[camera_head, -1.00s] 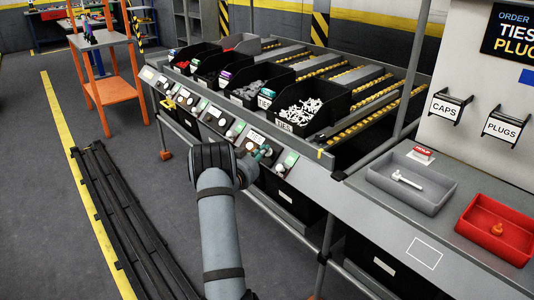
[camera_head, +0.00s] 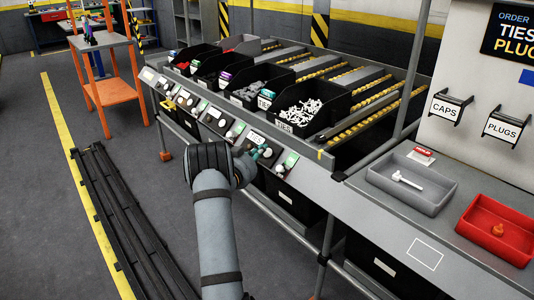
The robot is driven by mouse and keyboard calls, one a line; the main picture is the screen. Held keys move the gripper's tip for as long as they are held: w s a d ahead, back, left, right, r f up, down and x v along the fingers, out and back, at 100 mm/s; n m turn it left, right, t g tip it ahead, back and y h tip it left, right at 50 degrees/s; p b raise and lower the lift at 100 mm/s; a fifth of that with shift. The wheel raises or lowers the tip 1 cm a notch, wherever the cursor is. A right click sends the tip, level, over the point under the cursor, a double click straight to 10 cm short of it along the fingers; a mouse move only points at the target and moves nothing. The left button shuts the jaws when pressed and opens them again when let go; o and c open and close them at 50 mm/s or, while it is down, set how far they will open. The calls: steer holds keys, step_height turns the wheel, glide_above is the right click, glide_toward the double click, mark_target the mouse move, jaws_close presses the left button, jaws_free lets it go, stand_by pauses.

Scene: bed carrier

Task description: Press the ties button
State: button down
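The black bin labelled TIES (camera_head: 284,127), full of white ties (camera_head: 300,111), stands at the near right end of the sloped rack. On the front panel below it are a green-lit plate (camera_head: 291,160) and a round pale button (camera_head: 279,168). My gripper (camera_head: 262,153) is at this panel, just left of that button and plate. It is small and partly hidden behind my dark wrist. I cannot tell whether its fingers are open or shut, or whether they touch a button.
More bins and panel buttons run left along the rack. At right, the worktop holds a grey tray (camera_head: 437,202) with a white tie and a red tray (camera_head: 476,240) with an orange part. An orange stand (camera_head: 103,87) is at back left; floor rails (camera_head: 125,225) lie left.

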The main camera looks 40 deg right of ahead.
stand_by(0.3)
steer(key=a+r, duration=0.3)
steer(key=shift+a+r+p, duration=0.25)
steer(key=shift+a+p, duration=0.05)
steer(key=shift+p, duration=0.1)
stand_by(0.6)
steer(key=p, duration=0.2)
steer(key=d+p, duration=0.1)
steer(key=p, duration=0.1)
steer(key=shift+d+f, duration=0.15)
steer(key=shift+f, duration=0.1)
steer(key=shift+p, duration=0.6)
steer(key=shift+a+r, duration=0.85)
steer(key=shift+a, duration=0.2)
steer(key=shift+a+r, duration=0.8)
steer(key=shift+a, duration=0.2)
